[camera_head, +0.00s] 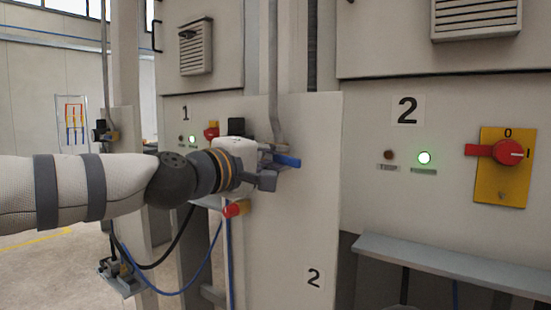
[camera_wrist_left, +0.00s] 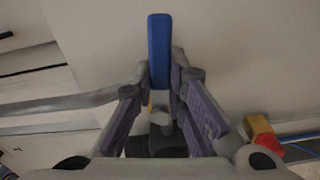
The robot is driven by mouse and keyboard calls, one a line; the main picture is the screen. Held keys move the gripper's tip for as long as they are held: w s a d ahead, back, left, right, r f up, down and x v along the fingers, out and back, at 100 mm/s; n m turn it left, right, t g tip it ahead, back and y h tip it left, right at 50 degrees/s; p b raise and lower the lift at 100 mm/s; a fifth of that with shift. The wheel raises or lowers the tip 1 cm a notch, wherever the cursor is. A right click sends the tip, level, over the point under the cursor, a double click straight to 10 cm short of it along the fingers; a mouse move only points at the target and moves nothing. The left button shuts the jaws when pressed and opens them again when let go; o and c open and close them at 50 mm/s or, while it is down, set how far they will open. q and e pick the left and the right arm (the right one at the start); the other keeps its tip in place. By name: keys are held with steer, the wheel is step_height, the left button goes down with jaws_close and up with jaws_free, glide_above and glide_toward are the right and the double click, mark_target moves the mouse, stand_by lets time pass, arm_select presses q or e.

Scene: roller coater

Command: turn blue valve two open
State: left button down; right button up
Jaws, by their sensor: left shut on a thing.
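The blue valve handle (camera_head: 288,161) is on the grey pipe (camera_head: 274,70) in front of the pale panel marked 2 (camera_head: 314,277). It points to the right, close to horizontal, in the head view. My left gripper (camera_head: 268,166) reaches it from the left and is shut on the handle. In the left wrist view, the blue handle (camera_wrist_left: 159,50) stands between the two fingers (camera_wrist_left: 160,85) and sticks out past them. The fingers hide its inner end and part of the valve body. My right gripper is in neither view.
A red and yellow fitting (camera_head: 236,208) with a blue hose (camera_head: 229,265) is just below my left gripper. To the right are a red rotary switch (camera_head: 508,152) on a yellow plate, a lit green lamp (camera_head: 424,158) and a grey ledge (camera_head: 450,264).

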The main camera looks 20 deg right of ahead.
arm_select(q)
steer(key=shift+r+n, duration=0.25)
steer(key=shift+n, duration=0.55)
steer(key=c, duration=1.6)
jaws_free()
steer(key=v, duration=1.2)
